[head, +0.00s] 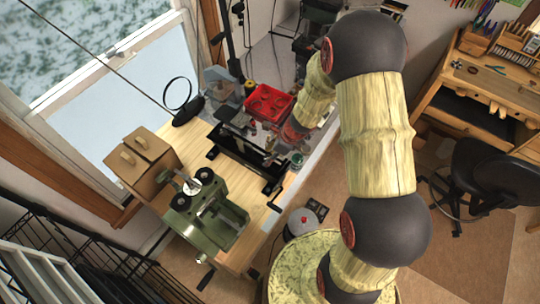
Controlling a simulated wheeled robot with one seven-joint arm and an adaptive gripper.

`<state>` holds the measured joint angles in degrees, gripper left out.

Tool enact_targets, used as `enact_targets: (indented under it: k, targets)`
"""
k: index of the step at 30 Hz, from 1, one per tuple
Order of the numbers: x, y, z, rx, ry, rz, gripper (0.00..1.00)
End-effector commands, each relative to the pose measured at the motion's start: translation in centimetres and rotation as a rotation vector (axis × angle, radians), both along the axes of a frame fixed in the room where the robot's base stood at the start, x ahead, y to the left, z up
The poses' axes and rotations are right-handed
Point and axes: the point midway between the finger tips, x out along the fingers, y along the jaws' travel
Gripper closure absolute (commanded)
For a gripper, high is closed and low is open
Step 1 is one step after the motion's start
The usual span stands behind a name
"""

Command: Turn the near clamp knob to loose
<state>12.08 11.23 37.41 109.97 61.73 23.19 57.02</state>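A black frame with long rails (236,142) lies across the wooden workbench. Small knob-like parts sit near its right end; they are too small and too crowded by my arm to tell which is the near clamp knob, or how it is turned. My arm arches over from the right, and its wrist comes down beside this right end. My gripper (271,150) is small and dark there, close to the frame. I cannot make out its fingers, whether it touches a knob, or whether it is open.
A green machine (222,232) with round black knobs stands at the bench's near end. Brown boxes (140,160) are to its left. A red tray (268,103) lies behind the black frame.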

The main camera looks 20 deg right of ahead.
Motion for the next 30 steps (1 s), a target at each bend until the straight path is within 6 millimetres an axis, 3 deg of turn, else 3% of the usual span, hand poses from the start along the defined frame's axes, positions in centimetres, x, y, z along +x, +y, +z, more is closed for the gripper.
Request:
enact_targets:
  k: [21, 30]
  targets:
    - [-0.01, -0.02, 0.02, 0.000, 0.000, 0.000, 1.00]
    - [0.02, -0.04, 0.07, 0.001, 0.001, 0.026, 1.00]
